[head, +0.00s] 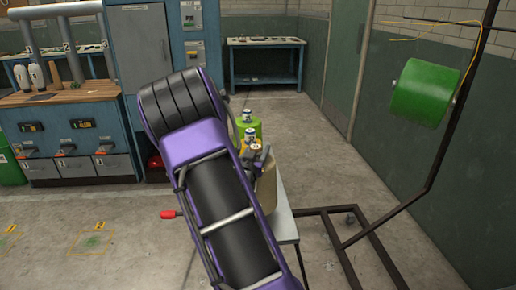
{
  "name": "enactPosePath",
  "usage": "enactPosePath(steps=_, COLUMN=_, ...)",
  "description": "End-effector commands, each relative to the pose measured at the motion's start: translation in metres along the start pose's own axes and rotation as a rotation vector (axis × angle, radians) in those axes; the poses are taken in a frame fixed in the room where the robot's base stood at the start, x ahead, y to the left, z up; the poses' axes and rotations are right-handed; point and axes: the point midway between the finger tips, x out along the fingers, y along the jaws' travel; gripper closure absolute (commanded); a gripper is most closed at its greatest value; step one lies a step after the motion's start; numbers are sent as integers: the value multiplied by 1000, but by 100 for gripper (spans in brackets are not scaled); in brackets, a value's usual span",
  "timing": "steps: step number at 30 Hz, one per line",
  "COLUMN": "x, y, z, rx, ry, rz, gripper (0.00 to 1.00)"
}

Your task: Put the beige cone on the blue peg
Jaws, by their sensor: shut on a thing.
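My purple and black arm fills the middle of the head view and hides much of the work area. My gripper (257,156) shows only in part past the arm's right edge, with small grey parts over a beige form. This beige form, which looks like the beige cone (267,186), is just below the gripper, above or at the white table (286,228); I cannot tell if it touches the table. The gripper appears shut on it. The blue peg is not visible; the arm may hide it.
Small labelled cans (248,115) and a green round thing (256,128) are just beyond the gripper. A dark metal frame (345,262) stands right of the table, with a green drum (425,92) above. A blue workbench (70,140) is at left. The floor between is open.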

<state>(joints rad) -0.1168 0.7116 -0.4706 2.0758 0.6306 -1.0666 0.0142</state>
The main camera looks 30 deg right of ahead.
Motion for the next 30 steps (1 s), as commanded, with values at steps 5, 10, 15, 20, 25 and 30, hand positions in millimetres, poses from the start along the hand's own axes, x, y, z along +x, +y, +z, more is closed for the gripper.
enactPosePath(steps=5, x=1, y=0, z=4, rx=2, ry=10, rz=1, gripper=100)
enactPosePath(steps=10, x=1, y=0, z=25, rx=1, ry=9, rz=1, gripper=100)
enactPosePath(steps=15, x=1, y=0, z=37, rx=4, ry=10, rz=1, gripper=100)
enactPosePath(steps=20, x=1, y=0, z=36, rx=4, ry=11, rz=1, gripper=100)
enactPosePath(steps=25, x=1, y=0, z=39, rx=3, ry=10, rz=1, gripper=100)
enactPosePath(steps=30, x=0, y=0, z=43, rx=1, ry=1, rz=0, gripper=18)
